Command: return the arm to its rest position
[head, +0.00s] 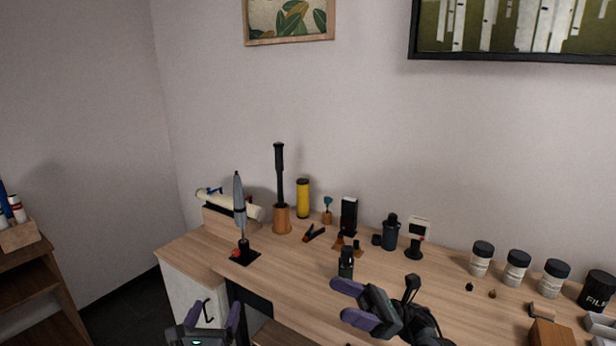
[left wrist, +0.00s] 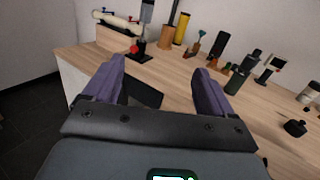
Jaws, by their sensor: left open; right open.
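My left gripper (head: 206,322) is at the bottom left of the head view, in front of the table's left front edge. Its two purple fingers are apart with nothing between them. In the left wrist view the same open fingers (left wrist: 156,82) point toward the table. My right gripper (head: 350,303) is open over the front middle of the wooden table (head: 290,285). Its purple fingers point left, and I see nothing held between them. The rest of both arms is mostly out of view.
Nearest the left gripper is a grey folded item upright on a black stand (head: 239,205). Behind stand a black tool in a wooden holder (head: 282,218) and a yellow cylinder (head: 303,198). White jars (head: 516,268) line the right. A shelf (head: 30,280) stands far left; floor lies between.

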